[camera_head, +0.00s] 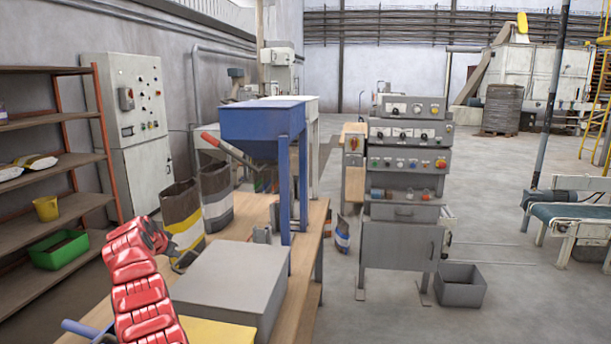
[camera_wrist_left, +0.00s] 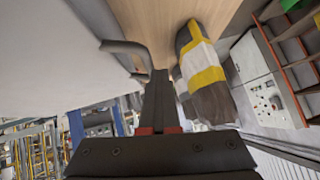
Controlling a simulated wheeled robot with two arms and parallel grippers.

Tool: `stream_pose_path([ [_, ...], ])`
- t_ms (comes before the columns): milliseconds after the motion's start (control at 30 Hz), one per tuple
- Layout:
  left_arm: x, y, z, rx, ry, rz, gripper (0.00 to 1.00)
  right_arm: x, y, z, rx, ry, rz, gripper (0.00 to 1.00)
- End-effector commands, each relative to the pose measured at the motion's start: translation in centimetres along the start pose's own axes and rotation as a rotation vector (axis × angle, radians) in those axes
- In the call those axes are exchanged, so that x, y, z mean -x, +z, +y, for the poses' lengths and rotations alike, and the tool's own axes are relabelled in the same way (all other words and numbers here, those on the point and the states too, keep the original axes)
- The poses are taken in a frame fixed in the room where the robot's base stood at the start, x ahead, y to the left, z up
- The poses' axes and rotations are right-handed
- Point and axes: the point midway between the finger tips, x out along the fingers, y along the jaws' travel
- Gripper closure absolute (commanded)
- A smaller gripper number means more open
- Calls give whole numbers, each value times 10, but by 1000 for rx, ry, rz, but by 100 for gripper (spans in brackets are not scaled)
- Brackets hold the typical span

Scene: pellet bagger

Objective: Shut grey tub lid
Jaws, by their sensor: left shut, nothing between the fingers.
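The grey tub (camera_head: 262,312) stands on the wooden bench, low in the head view. Its lid (camera_head: 232,272) shows as a broad, flat grey top that looks down over the tub; I cannot tell whether it is fully seated. My left arm comes in along the tub's left side. My left gripper (camera_head: 178,264) is at the tub's far left corner, partly hidden by the arm. In the left wrist view the gripper (camera_wrist_left: 158,76) is shut and empty, close beside a pale grey surface (camera_wrist_left: 60,60) and a curved grey bar (camera_wrist_left: 124,48). My right gripper is out of view.
Open paper sacks (camera_head: 181,212) stand just beyond the gripper; a striped sack also shows in the left wrist view (camera_wrist_left: 203,72). A blue hopper (camera_head: 262,118) on legs stands behind the tub. A yellow item (camera_head: 218,333) lies in front. Shelves (camera_head: 50,168) are at left.

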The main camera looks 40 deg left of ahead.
Motion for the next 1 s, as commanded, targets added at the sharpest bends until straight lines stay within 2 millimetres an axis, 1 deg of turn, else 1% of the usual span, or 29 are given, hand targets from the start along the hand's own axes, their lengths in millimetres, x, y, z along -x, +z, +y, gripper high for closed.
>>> stream_pose_path([
  [33,-4,7,2,2,6,-15,100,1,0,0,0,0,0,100],
  [400,-5,12,2,3,9,-24,100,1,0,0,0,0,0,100],
  [567,2,14,2,6,10,-27,100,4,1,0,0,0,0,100],
  [667,13,12,2,3,8,-22,100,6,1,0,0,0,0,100],
  [767,29,9,2,-2,2,-16,100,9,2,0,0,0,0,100],
  [900,58,7,2,-3,2,-13,100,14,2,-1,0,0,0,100],
  [1000,86,6,2,-3,-1,-9,100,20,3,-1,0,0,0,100],
])
